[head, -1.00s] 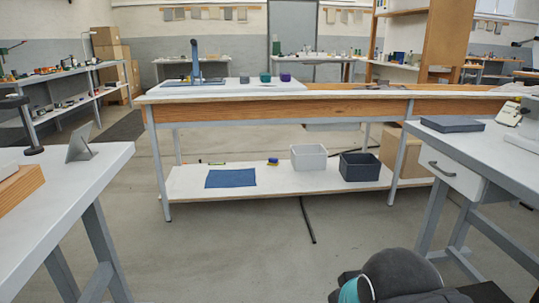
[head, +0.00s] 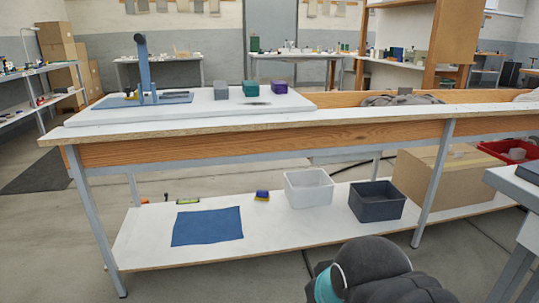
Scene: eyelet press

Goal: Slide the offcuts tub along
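Two open tubs stand side by side on the white lower shelf (head: 285,232) of the long bench: a pale grey-white tub (head: 309,189) and, to its right, a dark grey tub (head: 377,203). I cannot tell from the picture which one is the offcuts tub. Both stand upright, and their insides look empty from here. A flat blue mat (head: 207,227) lies on the shelf to their left. Only a dark rounded part of my arm with a teal band shows at the bottom; my gripper is out of view.
A cardboard box (head: 440,180) and a red bin (head: 508,151) are at right. Bench legs (head: 433,185) flank the shelf. The eyelet press (head: 145,72) stands on the benchtop. Another table intrudes at right.

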